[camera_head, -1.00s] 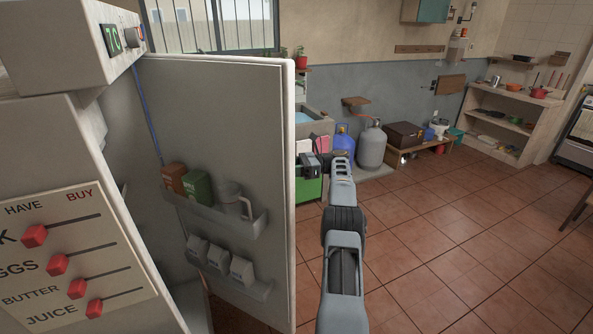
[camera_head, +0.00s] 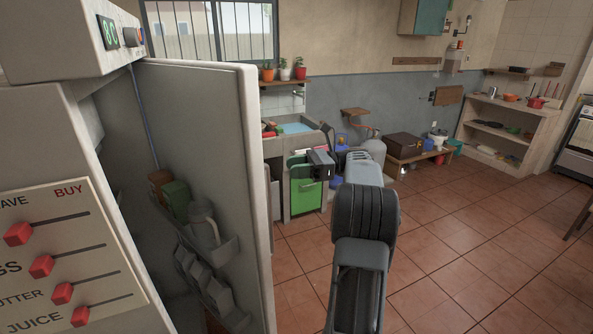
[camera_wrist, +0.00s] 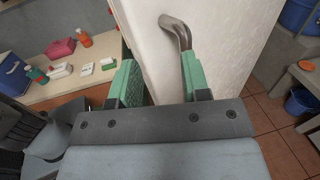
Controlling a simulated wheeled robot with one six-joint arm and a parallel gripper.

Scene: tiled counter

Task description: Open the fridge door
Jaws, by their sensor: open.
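The fridge door (camera_head: 205,110) stands ajar, its inner face with shelf racks turned toward the head camera. In the wrist view, the white door (camera_wrist: 220,35) fills the middle, and its grey curved handle (camera_wrist: 176,28) lies just ahead of my right finger. My gripper (camera_wrist: 160,75) is open, with green finger pads either side of the door's near corner. I cannot tell whether a pad touches the handle. In the head view, my gripper (camera_head: 320,163) is beyond the door's free edge, with its fingers mostly hidden. The fridge body (camera_head: 50,130) stands at left.
A sink (camera_head: 300,130) with a green-fronted bin (camera_head: 305,190) stands behind my gripper. Tiled floor (camera_head: 470,240) is clear at right. Grocery packs stand on the door shelves.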

